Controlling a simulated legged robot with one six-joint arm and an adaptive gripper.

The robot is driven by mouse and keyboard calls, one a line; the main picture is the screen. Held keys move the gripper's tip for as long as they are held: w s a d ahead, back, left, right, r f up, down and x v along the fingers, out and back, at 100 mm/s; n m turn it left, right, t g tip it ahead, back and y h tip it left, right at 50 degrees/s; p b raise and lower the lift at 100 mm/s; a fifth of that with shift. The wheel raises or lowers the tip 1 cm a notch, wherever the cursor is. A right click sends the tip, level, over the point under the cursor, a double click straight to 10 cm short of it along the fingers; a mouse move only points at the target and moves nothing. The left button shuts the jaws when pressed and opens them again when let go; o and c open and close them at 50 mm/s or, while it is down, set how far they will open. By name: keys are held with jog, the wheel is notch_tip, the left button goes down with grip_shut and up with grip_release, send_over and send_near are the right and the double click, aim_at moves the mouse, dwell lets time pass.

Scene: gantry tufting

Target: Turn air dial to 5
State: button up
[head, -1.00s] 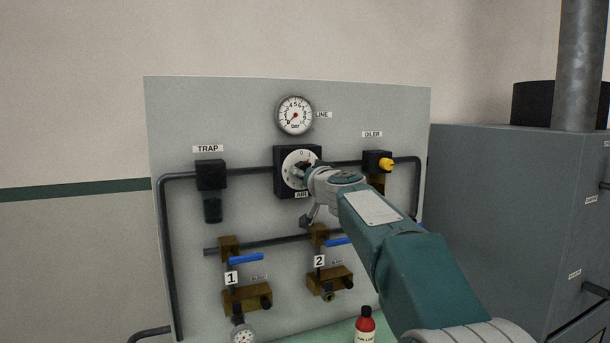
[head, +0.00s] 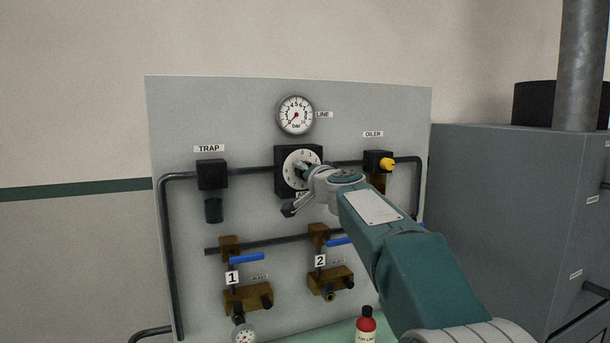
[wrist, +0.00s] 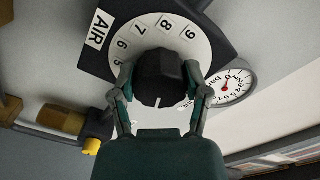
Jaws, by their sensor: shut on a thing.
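The air dial is a white numbered disc (head: 290,170) on a black square plate on the grey panel, labelled AIR. Its black knob (wrist: 160,78) shows in the wrist view, with a white pointer line at its lower edge. My gripper (wrist: 160,90) is shut on the knob, one finger on each side. The numbers 5 to 9 show on the dial's upper part in the wrist view; the lower part is largely hidden by the knob and fingers. In the head view my gripper hides the dial's right side. The LINE gauge (head: 295,115) sits above, its needle toward the lower left.
The panel (head: 170,120) also carries a black trap (head: 212,175), an oiler with a yellow knob (head: 387,163), and valves with blue handles (head: 247,257). A red bottle (head: 365,325) stands below. A grey cabinet (head: 510,220) is at the right.

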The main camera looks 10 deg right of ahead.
jog(key=m, duration=0.4)
jog(key=shift+m, duration=0.3)
jog(key=m, duration=0.3)
jog(key=shift+w+m, duration=0.1)
jog(key=shift+m, duration=0.3)
jog(key=m, duration=0.4)
jog(key=shift+f, duration=0.1)
jog(key=shift+m, duration=2)
jog(key=o, duration=1.1)
jog(key=shift+w, duration=0.1)
jog(key=shift+o, duration=0.2)
jog(key=shift+r, duration=0.2)
jog(key=shift+s, duration=0.2)
